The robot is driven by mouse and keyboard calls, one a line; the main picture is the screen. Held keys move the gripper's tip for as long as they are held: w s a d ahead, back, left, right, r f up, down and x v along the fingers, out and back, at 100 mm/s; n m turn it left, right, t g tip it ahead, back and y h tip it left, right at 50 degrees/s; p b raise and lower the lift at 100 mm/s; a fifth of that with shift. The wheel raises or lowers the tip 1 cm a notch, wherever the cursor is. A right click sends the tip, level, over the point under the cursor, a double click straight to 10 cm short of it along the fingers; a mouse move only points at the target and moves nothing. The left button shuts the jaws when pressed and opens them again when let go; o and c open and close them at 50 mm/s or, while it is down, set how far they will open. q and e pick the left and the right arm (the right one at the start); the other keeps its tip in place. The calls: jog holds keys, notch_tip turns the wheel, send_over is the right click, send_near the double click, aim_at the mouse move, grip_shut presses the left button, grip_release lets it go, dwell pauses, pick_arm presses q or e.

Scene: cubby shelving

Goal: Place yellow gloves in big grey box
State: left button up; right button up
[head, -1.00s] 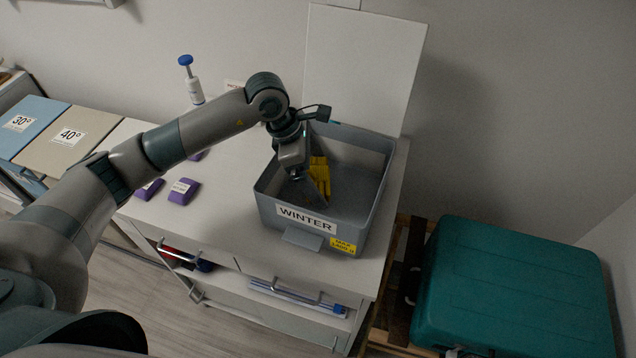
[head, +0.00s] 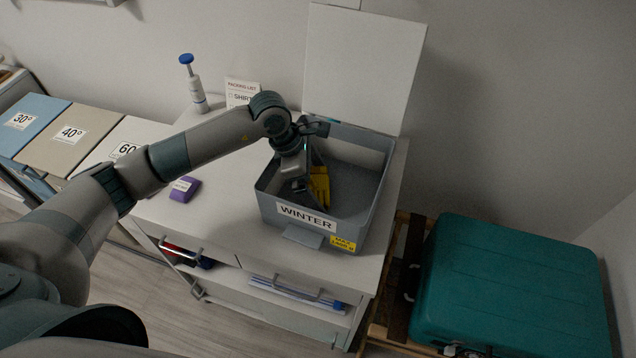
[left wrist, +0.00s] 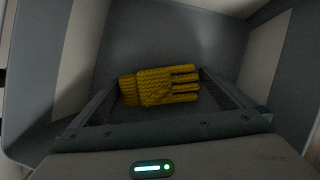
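The yellow knitted glove (head: 320,186) is inside the big grey box (head: 265,205), which has a WINTER label on its front. My left gripper (head: 306,184) reaches into the box from above, at the glove's left side. In the left wrist view the glove (left wrist: 160,88) lies in front of the two spread fingers (left wrist: 160,88), within the width of the gap. The fingers look wide apart and not closed on it. I see one glove shape; a second under it cannot be made out. My right gripper is not in view.
The box stands on a white cabinet top (head: 228,205) with a white board (head: 365,65) upright behind it. A purple block (head: 185,189), a pump bottle (head: 194,85) and a packing list card (head: 242,92) stand left. A teal case (head: 510,285) is at lower right.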

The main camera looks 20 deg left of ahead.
pick_arm(q)
jog(key=shift+r, duration=0.2)
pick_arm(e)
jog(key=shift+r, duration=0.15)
pick_arm(q)
jog(key=shift+a+r, duration=0.2)
jog(key=shift+r, duration=0.15)
jog(key=b+v, duration=0.4)
jog(key=v, duration=0.7)
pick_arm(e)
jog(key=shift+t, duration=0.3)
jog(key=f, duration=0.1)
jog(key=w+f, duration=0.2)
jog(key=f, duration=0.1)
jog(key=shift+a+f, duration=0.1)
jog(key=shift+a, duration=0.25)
pick_arm(q)
jog(key=shift+s, duration=0.1)
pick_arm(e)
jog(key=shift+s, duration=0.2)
